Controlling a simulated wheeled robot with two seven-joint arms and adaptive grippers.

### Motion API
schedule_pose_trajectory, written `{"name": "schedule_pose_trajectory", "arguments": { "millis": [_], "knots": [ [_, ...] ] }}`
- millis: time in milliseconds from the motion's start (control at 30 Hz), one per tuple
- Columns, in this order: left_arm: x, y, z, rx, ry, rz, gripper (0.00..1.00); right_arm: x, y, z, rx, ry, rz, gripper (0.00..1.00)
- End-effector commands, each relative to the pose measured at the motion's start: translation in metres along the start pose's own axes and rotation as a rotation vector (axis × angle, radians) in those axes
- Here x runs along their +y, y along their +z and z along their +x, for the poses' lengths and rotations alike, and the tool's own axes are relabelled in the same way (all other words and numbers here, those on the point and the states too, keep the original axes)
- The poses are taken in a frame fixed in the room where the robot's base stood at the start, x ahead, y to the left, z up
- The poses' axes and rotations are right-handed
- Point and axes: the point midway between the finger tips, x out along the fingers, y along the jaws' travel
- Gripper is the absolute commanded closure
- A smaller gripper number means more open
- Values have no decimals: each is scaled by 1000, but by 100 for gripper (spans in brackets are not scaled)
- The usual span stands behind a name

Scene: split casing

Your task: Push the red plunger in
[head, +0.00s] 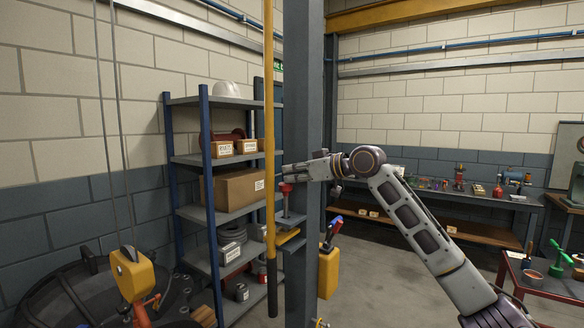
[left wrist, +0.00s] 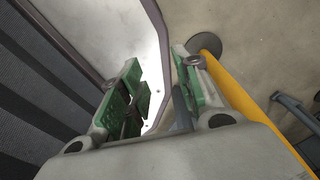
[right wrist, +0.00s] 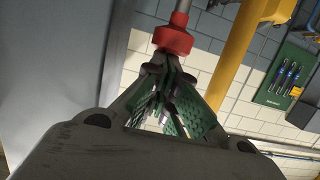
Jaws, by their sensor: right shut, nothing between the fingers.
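The red plunger (head: 286,188) stands upright above a small grey bracket (head: 290,219) on the grey column. Its red head sits on a lighter rod, which shows in the right wrist view above the red head (right wrist: 174,39). My right gripper (head: 286,173) is shut and empty, with its fingertips right at the red head. In the right wrist view the shut fingertips (right wrist: 166,60) meet or nearly meet the red head; I cannot tell whether they touch. My left gripper (left wrist: 160,75) is open and empty in its wrist view and is not in the head view.
A yellow pole (head: 269,130) stands just left of the plunger, in front of the grey column (head: 304,90). A shelf rack (head: 207,160) with boxes is behind it. A yellow hook block (head: 132,272) hangs at lower left. A workbench (head: 440,193) runs along the back wall.

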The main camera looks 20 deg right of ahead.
Motion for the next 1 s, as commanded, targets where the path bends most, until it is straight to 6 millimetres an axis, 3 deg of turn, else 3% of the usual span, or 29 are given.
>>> {"name": "schedule_pose_trajectory", "arguments": {
  "millis": [100,300,633,1000],
  "knots": [
    [-1,1,8,0,-1,0,67,0,18,4,-2,0,0,100],
    [-6,2,13,-1,-6,2,67,0,32,8,-1,1,0,100],
    [-14,2,12,0,-15,3,67,0,33,8,-4,0,0,100],
    [-8,0,7,2,-8,1,67,-1,29,9,-6,0,1,100]
  ]
}}
